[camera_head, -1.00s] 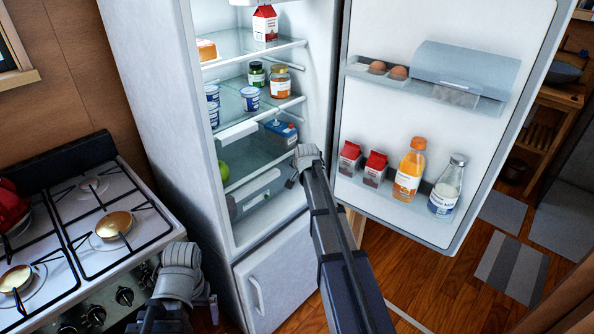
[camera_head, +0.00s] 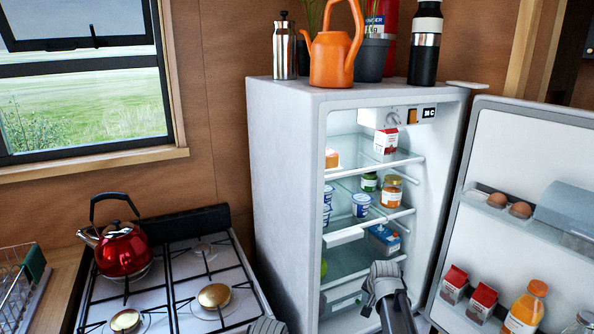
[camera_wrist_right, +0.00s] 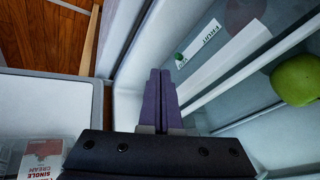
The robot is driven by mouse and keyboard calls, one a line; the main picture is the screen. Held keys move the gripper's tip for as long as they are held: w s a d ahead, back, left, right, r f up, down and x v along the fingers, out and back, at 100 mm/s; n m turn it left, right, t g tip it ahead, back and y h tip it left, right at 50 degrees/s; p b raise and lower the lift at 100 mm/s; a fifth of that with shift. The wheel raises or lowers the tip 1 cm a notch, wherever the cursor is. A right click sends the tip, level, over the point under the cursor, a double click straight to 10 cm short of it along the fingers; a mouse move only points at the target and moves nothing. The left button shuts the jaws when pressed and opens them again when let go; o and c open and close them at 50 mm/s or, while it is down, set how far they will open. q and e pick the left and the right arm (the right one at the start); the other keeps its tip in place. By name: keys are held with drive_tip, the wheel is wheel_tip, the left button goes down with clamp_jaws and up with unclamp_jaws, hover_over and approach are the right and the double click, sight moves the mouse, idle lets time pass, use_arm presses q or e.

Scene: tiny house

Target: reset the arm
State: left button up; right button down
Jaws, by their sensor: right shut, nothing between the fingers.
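My right arm's end (camera_head: 384,282) reaches up from the bottom edge in the head view, in front of the open fridge's lower part. Its fingers are hidden there. In the right wrist view my right gripper (camera_wrist_right: 162,98) is shut with nothing between its fingers, close to the fridge's lower drawer and shelf edges. I cannot tell whether it touches them. Only the grey top of my left arm's end (camera_head: 266,326) shows at the bottom edge in the head view; its jaws are hidden.
The fridge (camera_head: 285,190) stands open, its door (camera_head: 535,150) swung right with eggs, cartons and bottles. Food fills the shelves; a green apple (camera_wrist_right: 298,80) is near the right gripper. A stove (camera_head: 165,290) with a red kettle (camera_head: 122,250) stands left. An orange watering can (camera_head: 335,55) tops the fridge.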

use_arm(q)
wheel_tip(320, 180, up, 5)
drive_tip(key=p, duration=0.4)
drive_tip(key=shift+r, duration=0.1)
use_arm(e)
drive_tip(key=s+a+r+n+g, duration=0.1)
drive_tip(key=s+a+n+g, duration=0.2)
drive_tip(key=s+a+n, duration=0.3)
drive_tip(key=s+a+r+n+g, duration=0.2)
drive_tip(key=s+a+n, duration=0.4)
drive_tip(key=s+a, duration=0.8)
drive_tip(key=s, duration=0.6)
drive_tip(key=shift+s+g, duration=0.35)
drive_tip(key=shift+g, duration=0.05)
drive_tip(key=shift+d+f, duration=0.1)
